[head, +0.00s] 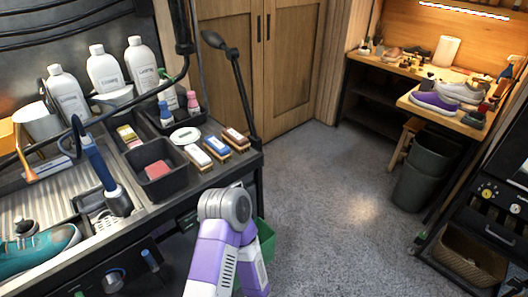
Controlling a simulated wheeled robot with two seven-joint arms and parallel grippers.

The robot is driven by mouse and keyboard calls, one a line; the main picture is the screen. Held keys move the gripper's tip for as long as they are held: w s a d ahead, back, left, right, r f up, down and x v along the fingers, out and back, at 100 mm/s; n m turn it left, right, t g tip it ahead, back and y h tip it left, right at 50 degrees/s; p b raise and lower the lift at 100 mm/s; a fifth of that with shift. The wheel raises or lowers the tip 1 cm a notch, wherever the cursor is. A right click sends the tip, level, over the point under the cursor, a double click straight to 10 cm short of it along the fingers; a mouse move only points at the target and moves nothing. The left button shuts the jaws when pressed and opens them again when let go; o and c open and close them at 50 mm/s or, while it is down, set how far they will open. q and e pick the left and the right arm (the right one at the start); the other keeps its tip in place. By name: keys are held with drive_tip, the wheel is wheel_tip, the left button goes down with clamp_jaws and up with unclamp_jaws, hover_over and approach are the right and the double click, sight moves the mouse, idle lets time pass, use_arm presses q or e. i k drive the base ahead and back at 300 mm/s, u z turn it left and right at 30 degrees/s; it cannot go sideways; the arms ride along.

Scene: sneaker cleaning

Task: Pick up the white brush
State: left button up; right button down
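The white brush (198,154) lies on the dark worktop near its right end, the nearest in a short row of brushes. Its top is white and its lower part is wooden brown. A blue-topped brush (216,145) and a reddish-brown-topped brush (236,135) lie beside it, farther right. Nothing holds the white brush. A bent purple and white arm of mine rises at the bottom centre, in front of the worktop. Neither of my grippers shows in the head view.
A dark tray with a pink sponge (158,169) stands left of the brushes. A white dish (185,136) lies behind them. A black lamp stand (240,90) rises at the worktop's right end. A teal sneaker (38,247) is at the lower left. Open floor (335,200) lies to the right.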

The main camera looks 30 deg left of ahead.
sight(201, 163)
drive_tip(key=z, duration=0.9)
drive_tip(key=i, duration=1.4)
drive_tip(key=u, duration=3.25)
drive_tip(key=i, duration=0.15)
drive_tip(key=u, duration=0.1)
